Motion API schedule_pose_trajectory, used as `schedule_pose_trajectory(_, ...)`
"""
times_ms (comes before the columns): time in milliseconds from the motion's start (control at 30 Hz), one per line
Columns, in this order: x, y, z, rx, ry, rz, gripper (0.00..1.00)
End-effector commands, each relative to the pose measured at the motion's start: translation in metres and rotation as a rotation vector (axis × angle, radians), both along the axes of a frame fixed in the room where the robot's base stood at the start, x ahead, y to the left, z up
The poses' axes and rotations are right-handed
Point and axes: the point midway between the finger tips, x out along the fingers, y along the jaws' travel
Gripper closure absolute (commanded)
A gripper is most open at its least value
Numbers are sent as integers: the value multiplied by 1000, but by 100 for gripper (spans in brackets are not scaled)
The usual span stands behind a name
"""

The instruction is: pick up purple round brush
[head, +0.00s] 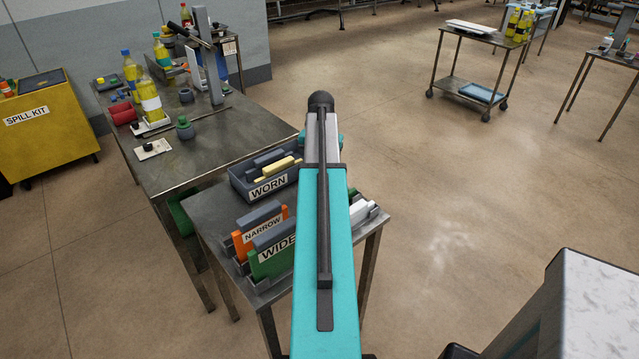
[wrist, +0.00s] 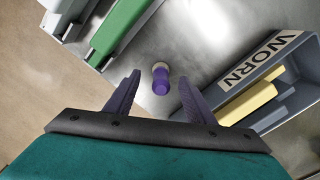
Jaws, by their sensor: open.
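A purple round brush (wrist: 161,86) with a pale band at its far end is on the grey metal table, in the wrist view. It lies between and just beyond the fingertips of my gripper (wrist: 164,88). My gripper is open, with two purple ribbed fingers on either side of the brush line, and nothing is held. Whether the brush stands or lies cannot be told. In the head view my arm hides the brush and the gripper.
A grey bin marked WORN (head: 267,188) stands close right of the brush in the wrist view. Orange NARROW (head: 262,232) and green WIDE (head: 277,250) holders stand at the table's front left. A longer bench (head: 215,140) with yellow bottles is behind. Bare metal surrounds the brush.

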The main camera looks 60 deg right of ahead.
Motion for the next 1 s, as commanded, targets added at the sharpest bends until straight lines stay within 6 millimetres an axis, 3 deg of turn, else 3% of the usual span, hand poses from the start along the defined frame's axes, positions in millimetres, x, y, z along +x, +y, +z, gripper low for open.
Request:
schedule_pose_trajectory(367, 1, 0, -4, 0, 0, 1, 51)
schedule_pose_trajectory(1000, 4, -1, -51, 0, 0, 2, 51)
